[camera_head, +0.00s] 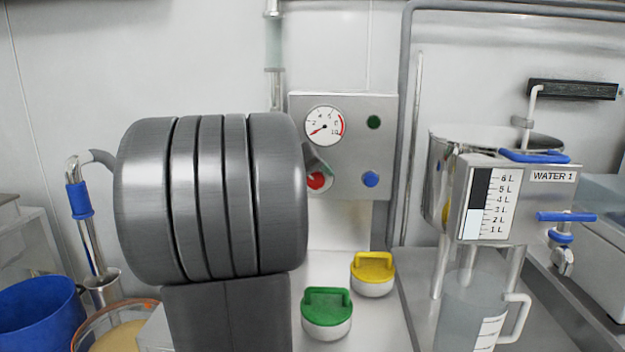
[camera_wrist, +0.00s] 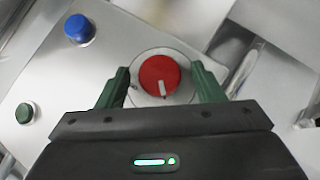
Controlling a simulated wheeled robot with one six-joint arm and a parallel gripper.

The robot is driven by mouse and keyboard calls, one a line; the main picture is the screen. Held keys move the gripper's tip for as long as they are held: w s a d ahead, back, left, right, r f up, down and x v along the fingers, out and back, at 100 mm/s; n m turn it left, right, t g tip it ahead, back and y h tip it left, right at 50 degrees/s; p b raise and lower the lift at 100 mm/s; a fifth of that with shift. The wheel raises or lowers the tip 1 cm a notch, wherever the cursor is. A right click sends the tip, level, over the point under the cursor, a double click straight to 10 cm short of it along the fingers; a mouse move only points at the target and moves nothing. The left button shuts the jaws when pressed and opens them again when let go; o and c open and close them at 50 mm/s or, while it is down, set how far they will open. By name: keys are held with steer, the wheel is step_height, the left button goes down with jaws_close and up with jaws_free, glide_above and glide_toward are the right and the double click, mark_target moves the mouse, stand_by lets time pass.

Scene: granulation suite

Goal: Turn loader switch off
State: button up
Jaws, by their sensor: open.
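The loader switch appears to be the red round knob (camera_wrist: 160,76) with a white pointer mark, set in a pale round collar on a grey panel (camera_wrist: 75,80). In the wrist view the mark points down toward my gripper. My gripper (camera_wrist: 160,70) is open, with one green finger on each side of the knob; I cannot tell whether they touch it. In the head view the red knob (camera_head: 316,181) shows at the lower left of the control panel (camera_head: 345,185), partly hidden. My large grey arm link covers most of my gripper there.
The panel also carries a gauge (camera_head: 325,126), a dark green button (camera_head: 374,122) and a blue button (camera_head: 370,179). Below stand green-lidded (camera_head: 327,312) and yellow-lidded (camera_head: 373,273) containers. A water tank (camera_head: 440,180) and jug (camera_head: 470,315) are at right, a blue bucket (camera_head: 40,315) at left.

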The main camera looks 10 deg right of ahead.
steer(key=p+v, duration=0.2)
steer(key=v, duration=1.2)
steer(key=shift+w+f, duration=0.1)
steer(key=b+x, duration=0.2)
steer(key=x, duration=1.1)
steer(key=shift+w+d+f, duration=0.2)
steer(key=shift+d, duration=0.1)
